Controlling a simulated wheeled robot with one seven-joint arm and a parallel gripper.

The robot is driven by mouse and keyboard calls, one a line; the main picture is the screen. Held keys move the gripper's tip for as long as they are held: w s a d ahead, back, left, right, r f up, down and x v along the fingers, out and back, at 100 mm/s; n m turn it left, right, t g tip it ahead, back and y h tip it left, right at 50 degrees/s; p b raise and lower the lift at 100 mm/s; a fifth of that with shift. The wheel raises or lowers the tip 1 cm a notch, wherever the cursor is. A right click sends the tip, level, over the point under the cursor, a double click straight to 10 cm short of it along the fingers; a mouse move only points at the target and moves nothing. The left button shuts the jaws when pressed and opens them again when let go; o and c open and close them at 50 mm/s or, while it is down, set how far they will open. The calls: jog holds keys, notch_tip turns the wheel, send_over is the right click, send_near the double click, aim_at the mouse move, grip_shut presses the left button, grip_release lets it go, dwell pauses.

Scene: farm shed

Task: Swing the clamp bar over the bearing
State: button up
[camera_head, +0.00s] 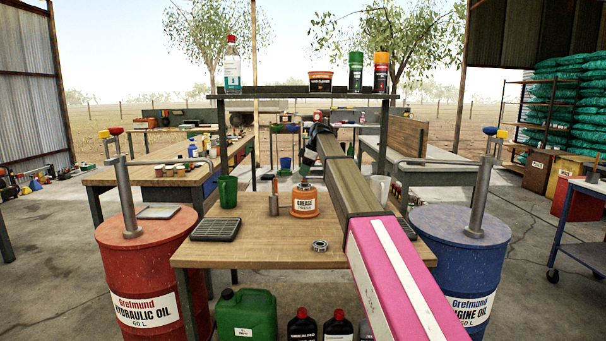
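A small round metal ring, which looks like the bearing (320,245), lies flat near the front edge of the wooden workbench (265,248). Behind it stands an orange grease tub (304,203) with a small dark piece at its top. A short metal post (274,199) stands just left of the tub. I cannot clearly make out a clamp bar. My arm reaches from the lower right over the bench. The dark end of my gripper (310,157) is small and partly hidden behind the arm, above and behind the tub; its fingers are unclear.
A black grid tray (215,229) and a green cup (228,192) sit on the bench's left. A red drum (150,265) and a blue drum (462,255) flank it. A shelf (300,95) with bottles rises behind. The bench front around the ring is clear.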

jog(key=shift+a+f, duration=0.25)
jog(key=shift+f, duration=0.35)
grip_shut()
